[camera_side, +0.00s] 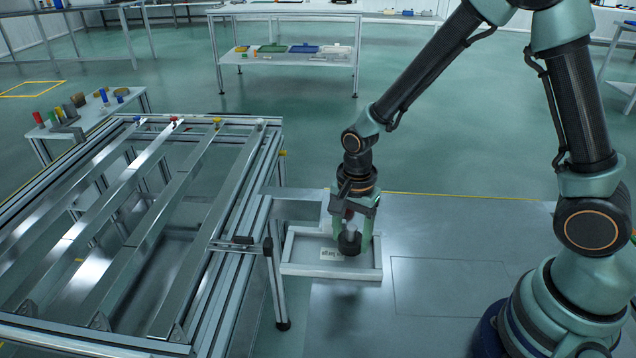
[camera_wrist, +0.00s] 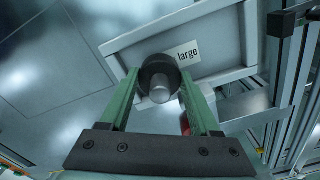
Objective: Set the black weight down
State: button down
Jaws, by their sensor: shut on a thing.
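The black weight (camera_side: 349,243) is a dark round disc with a lighter grey stem on top. My gripper (camera_side: 358,240) points down and is shut on it, with one green finger on each side. In the wrist view the weight (camera_wrist: 158,75) sits between the tips of my gripper (camera_wrist: 160,92). It is over a grey tray (camera_side: 330,272) with a raised rim and a label reading "large" (camera_wrist: 187,53). I cannot tell whether the weight touches the tray floor.
A metal frame of rails and crossbars (camera_side: 130,215) stands left of the tray. A small side table (camera_side: 85,118) with coloured cylinders is beyond it. A white shelf table (camera_side: 285,60) is at the back. A bare grey plate (camera_side: 450,285) lies right of the tray.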

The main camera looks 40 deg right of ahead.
jog(key=shift+f, duration=1.15)
jog(key=shift+f, duration=0.1)
jog(key=shift+c, duration=0.6)
grip_release()
